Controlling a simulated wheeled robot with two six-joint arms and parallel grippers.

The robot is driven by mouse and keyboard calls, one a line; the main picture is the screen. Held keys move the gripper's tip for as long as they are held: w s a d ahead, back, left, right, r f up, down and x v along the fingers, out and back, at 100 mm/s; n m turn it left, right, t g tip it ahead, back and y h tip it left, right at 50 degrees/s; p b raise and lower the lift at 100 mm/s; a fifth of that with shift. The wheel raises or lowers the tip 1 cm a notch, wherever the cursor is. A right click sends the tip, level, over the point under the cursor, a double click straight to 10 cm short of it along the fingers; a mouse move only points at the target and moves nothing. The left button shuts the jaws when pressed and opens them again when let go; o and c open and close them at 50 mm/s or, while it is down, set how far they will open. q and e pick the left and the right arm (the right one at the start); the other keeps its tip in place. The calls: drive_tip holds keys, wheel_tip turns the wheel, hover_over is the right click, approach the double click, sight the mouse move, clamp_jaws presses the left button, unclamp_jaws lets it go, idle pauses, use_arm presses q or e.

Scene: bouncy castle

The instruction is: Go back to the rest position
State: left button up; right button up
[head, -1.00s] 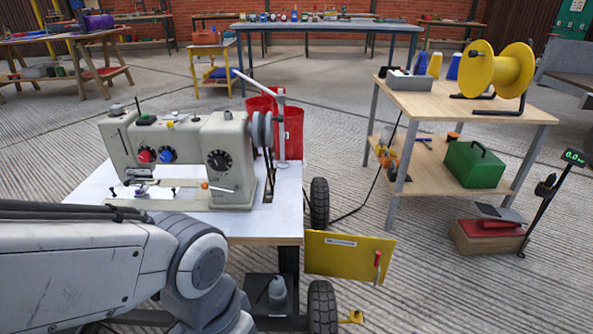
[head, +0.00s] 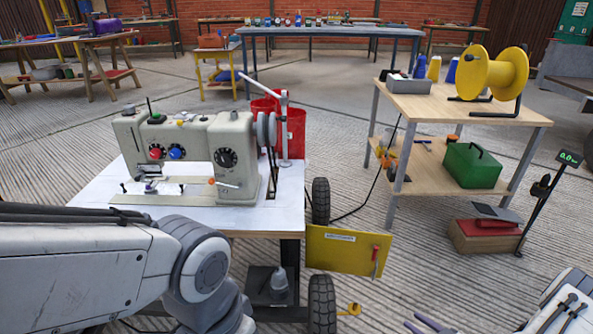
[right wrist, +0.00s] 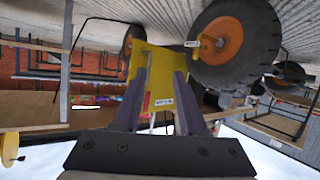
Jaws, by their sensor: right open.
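My right gripper (head: 424,322) shows at the bottom edge of the head view, right of centre, with part of my right arm (head: 562,308) in the corner. In the right wrist view its two dark fingers (right wrist: 160,88) stand apart with nothing held between them. A yellow panel (right wrist: 150,65) shows beyond them. My left arm (head: 90,265) spans the lower left of the head view and bends down at a joint; its gripper is out of the picture.
A sewing machine (head: 190,160) stands on a white-topped wheeled table (head: 97,195). The yellow panel (head: 345,250) hangs at its right side by a black wheel (head: 321,300). A wooden shelf table (head: 420,105) with a yellow spool (head: 495,72) stands right. Ribbed floor lies between.

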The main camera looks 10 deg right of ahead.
drive_tip(key=w+a+r+n+g+h+p, duration=0.1)
drive_tip(key=w+a+r+g+h, duration=0.2)
drive_tip(key=w+r, duration=0.55)
drive_tip(key=w+a+r+n+g+h+p, duration=0.1)
drive_tip(key=w+a+r+g, duration=0.2)
drive_tip(key=w+a+r, duration=0.35)
drive_tip(key=s+a+r+g+h+p, duration=0.1)
drive_tip(key=s+a+r, duration=0.2)
drive_tip(key=a+r, duration=0.9)
drive_tip(key=s+a+r+g+p, duration=0.15)
drive_tip(key=s+a+r, duration=0.35)
drive_tip(key=s, duration=0.5)
drive_tip(key=s+a+r+g+y+p, duration=0.1)
drive_tip(key=s+a+r+g, duration=0.1)
drive_tip(key=s+a+r, duration=0.5)
drive_tip(key=s+a+r+g+p, duration=0.1)
drive_tip(key=s+a+r+g, duration=0.1)
drive_tip(key=s, duration=1)
wheel_tip(320, 180, up, 37)
drive_tip(key=p, duration=3.6)
drive_tip(key=shift+w+p, duration=0.2)
drive_tip(key=shift+p, duration=0.15)
